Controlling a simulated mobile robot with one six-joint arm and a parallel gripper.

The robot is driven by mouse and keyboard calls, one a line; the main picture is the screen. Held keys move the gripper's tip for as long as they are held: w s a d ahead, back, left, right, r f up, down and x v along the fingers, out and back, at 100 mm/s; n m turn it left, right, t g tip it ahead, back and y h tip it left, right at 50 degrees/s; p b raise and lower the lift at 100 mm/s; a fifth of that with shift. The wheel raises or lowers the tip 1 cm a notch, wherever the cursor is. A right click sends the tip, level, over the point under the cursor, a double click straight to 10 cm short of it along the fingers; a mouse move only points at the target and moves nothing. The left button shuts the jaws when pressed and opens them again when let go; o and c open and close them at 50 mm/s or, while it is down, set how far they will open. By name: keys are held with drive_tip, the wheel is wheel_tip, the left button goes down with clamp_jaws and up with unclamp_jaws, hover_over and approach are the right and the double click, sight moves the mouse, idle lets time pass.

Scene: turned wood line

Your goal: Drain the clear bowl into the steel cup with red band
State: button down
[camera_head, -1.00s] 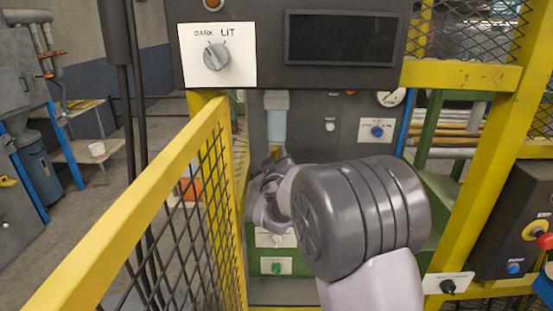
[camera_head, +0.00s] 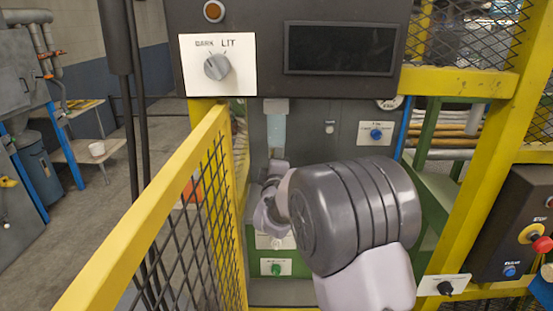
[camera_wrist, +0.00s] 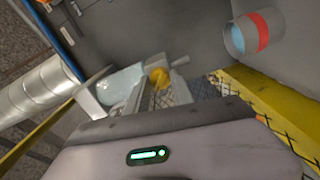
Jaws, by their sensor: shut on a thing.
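The clear bowl (camera_head: 277,131) hangs under a grey cap on the dark panel and looks pale blue. In the wrist view the bowl (camera_wrist: 121,87) lies left of centre, with a yellow drain knob (camera_wrist: 158,77) at its end. My gripper (camera_head: 274,172) is just below the bowl. In the wrist view its fingers (camera_wrist: 140,90) are around the knob, shut on it; the exact contact is partly hidden. The steel cup with red band (camera_wrist: 248,34) is at the upper right of the wrist view, apart from my gripper, its pale blue mouth showing. The cup is not visible in the head view.
A yellow mesh guard rail (camera_head: 150,225) stands close on the left. A control box with a DARK/LIT dial (camera_head: 217,67) overhangs above. A yellow post (camera_head: 475,180) and a stop-button box (camera_head: 520,225) stand right. My arm covers the panel's lower middle.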

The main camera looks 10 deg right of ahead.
drive_tip(key=shift+n, duration=0.4)
idle(0.3)
drive_tip(key=c, duration=1.1)
unclamp_jaws()
drive_tip(key=s+a, duration=0.3)
drive_tip(key=s, duration=1.4)
drive_tip(key=shift+a+p, duration=0.2)
drive_tip(key=shift+p, duration=0.15)
